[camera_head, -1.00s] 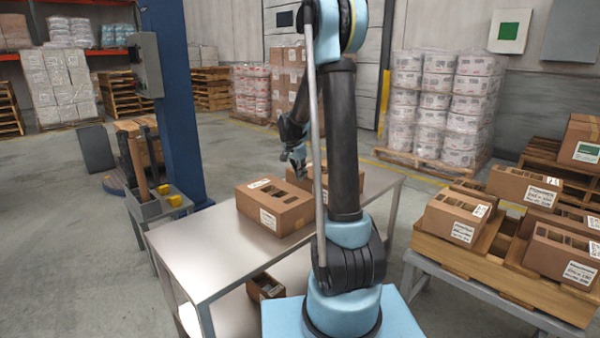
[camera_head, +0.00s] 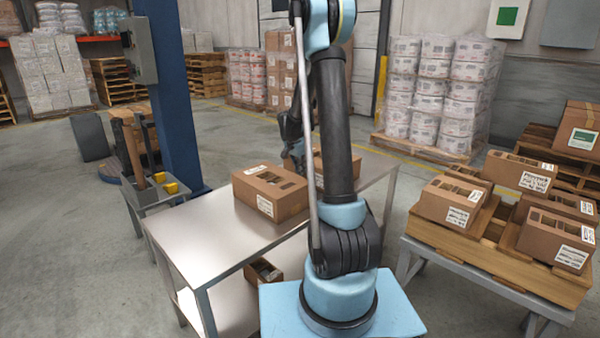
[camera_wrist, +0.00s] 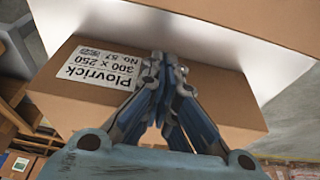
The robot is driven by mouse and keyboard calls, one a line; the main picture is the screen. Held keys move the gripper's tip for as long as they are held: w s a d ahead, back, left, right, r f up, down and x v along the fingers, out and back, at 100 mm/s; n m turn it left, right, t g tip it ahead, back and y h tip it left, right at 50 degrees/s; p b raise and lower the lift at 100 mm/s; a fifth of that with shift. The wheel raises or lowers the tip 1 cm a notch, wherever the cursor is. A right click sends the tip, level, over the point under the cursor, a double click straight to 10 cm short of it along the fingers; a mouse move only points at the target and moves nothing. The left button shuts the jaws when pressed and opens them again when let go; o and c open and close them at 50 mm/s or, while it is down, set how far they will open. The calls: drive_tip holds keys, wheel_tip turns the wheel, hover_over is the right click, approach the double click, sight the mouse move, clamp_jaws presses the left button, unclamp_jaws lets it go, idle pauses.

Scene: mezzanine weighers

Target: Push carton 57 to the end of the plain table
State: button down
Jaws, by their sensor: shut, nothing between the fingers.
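Carton 57 (camera_wrist: 185,100) is a brown carton whose white label reads Plovrick, 300 x 250, No. 57; the wrist view shows it upside down. In the head view it appears to be the rear carton (camera_head: 319,165) on the plain table (camera_head: 205,240), partly hidden behind my arm. My gripper (camera_wrist: 158,62) is shut, its fingertips at the carton's near face; I cannot tell if they touch. In the head view my gripper (camera_head: 296,160) is at the carton's left side, its tips partly hidden. The table's right end lies beyond the carton.
Another carton (camera_head: 262,190) stands on the table in front of carton 57. A small carton (camera_head: 263,271) sits on the lower shelf. Several cartons rest on a wooden pallet (camera_head: 470,245) at the right. A blue post (camera_head: 172,100) stands behind the table's left side. Bare tabletop lies at left.

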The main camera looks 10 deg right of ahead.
drive_tip(key=w+d, duration=0.6)
drive_tip(key=d, duration=0.3)
drive_tip(key=w+d, duration=0.7)
drive_tip(key=d, duration=0.1)
drive_tip(key=w+d, duration=0.6)
drive_tip(key=d, duration=0.3)
drive_tip(key=shift+w+d, duration=0.15)
drive_tip(key=shift+d, duration=0.15)
